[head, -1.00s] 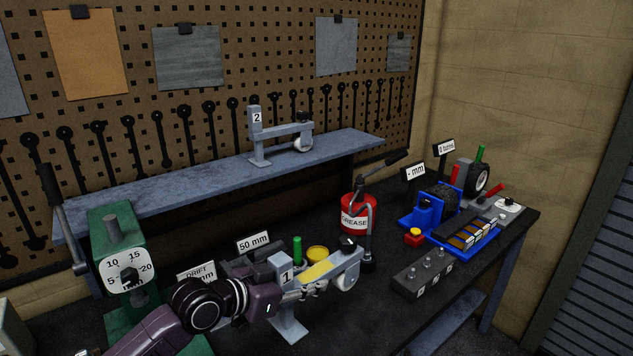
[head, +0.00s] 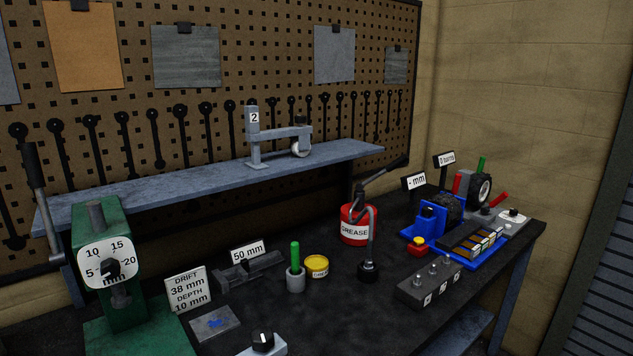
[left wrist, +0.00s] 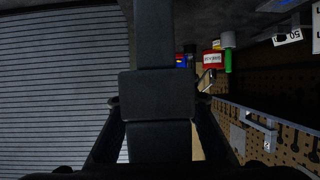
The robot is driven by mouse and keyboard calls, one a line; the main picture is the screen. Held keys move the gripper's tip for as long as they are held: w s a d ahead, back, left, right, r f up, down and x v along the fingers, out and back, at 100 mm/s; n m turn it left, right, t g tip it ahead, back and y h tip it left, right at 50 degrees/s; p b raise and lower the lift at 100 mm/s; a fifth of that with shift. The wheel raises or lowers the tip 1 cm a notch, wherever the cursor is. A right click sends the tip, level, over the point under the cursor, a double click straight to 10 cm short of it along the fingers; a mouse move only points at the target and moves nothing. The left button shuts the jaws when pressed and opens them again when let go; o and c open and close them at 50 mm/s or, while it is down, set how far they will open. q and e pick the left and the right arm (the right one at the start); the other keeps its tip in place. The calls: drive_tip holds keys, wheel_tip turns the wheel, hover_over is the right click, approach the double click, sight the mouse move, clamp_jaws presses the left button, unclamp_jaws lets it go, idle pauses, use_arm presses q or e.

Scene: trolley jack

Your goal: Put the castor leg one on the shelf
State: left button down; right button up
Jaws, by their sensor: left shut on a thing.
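In the left wrist view my left gripper (left wrist: 158,106) is shut on a dark grey square post, the castor leg one (left wrist: 157,85), with a finger on each side. In the head view the gripper is out of frame. Only a grey end with a black knob, apparently of this leg (head: 262,344), shows at the bottom edge. The blue-grey shelf (head: 190,185) runs along the pegboard above the bench. Castor leg two (head: 254,138), marked "2", stands upright on its right half. The shelf's left half is bare. My right gripper is in neither view.
The green press (head: 120,290) with a dial and its lever (head: 42,205) stand at the shelf's left end.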

use_arm(q)
drive_tip(key=shift+m+g+h, duration=0.4)
drive_tip(key=shift+m, duration=0.2)
drive_tip(key=s+b, duration=0.2)
drive_tip(key=s, duration=0.3)
drive_tip(key=shift+a+f, duration=0.1)
drive_tip(key=shift+f, duration=0.05)
drive_tip(key=shift+f, duration=0.15)
